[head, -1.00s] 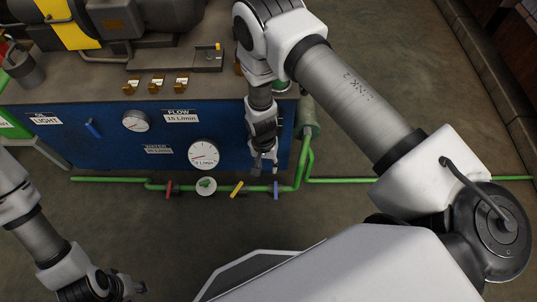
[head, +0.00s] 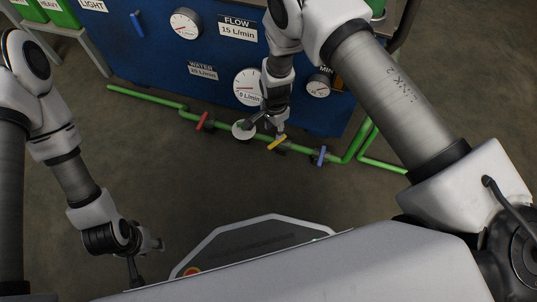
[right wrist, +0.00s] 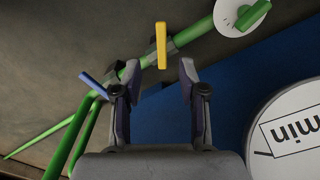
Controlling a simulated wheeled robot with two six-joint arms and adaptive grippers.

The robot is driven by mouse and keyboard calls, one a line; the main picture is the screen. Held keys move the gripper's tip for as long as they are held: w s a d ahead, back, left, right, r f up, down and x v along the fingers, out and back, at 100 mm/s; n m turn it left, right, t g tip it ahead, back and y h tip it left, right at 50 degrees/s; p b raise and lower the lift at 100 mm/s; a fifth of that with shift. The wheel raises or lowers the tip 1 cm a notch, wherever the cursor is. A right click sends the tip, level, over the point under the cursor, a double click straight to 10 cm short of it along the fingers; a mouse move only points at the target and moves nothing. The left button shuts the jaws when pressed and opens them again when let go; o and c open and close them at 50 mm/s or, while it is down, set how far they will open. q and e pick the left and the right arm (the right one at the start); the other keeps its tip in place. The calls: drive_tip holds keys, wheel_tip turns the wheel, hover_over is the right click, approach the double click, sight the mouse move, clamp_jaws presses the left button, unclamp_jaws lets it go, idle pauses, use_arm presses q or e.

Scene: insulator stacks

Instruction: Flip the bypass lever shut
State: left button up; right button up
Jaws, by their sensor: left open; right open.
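Red (head: 204,121), yellow (head: 277,143) and blue (head: 321,156) levers sit along a green pipe (head: 145,98), each set across it. I cannot tell by a label which is the bypass lever. My right gripper (head: 266,124) is open, above the pipe by the yellow lever. In the right wrist view, the yellow lever (right wrist: 161,46) stands just beyond the gap between the open fingertips (right wrist: 159,75), apart from them. The blue lever (right wrist: 92,86) is left of the fingers. My left gripper (head: 147,258) is open and empty at lower left, far from the pipe.
A white disc (head: 238,131) with a green handle, partly hidden by my right gripper, sits between the red and yellow levers. A blue panel (head: 170,62) with dials stands behind the pipe; a dial (right wrist: 290,135) is close to my right gripper. Floor before the pipe is clear.

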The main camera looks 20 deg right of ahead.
sight(274, 144)
drive_tip(key=shift+w+f, duration=0.1)
drive_tip(key=shift+f, duration=0.75)
wheel_tip(274, 144, down, 7)
drive_tip(key=b, duration=0.4)
drive_tip(key=shift+f, duration=0.2)
use_arm(q)
wheel_tip(274, 144, down, 6)
drive_tip(key=shift+w+r, duration=0.15)
use_arm(e)
drive_tip(key=shift+r, duration=0.1)
clamp_jaws()
